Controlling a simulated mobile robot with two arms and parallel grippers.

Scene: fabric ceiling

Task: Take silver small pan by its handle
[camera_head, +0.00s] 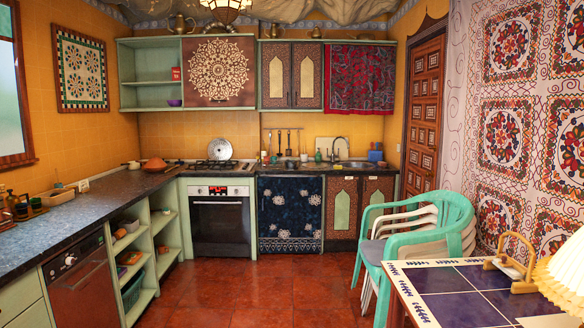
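A round silver piece (220,149) stands tilted up at the back of the stove (220,165), on the far counter. It may be a pan or a lid; I cannot tell, and no handle shows clearly on it. A small pale pot or pan-like item (131,165) sits at the corner of the left counter, too small to identify. I cannot make out with certainty which piece is the silver small pan. Neither of my grippers is in view.
The dark left counter (85,215) runs along the left wall to the oven (220,220). Stacked chairs (425,235) and a tiled table (455,290) with a lamp (566,268) stand at right. The red floor (260,295) in the middle is clear.

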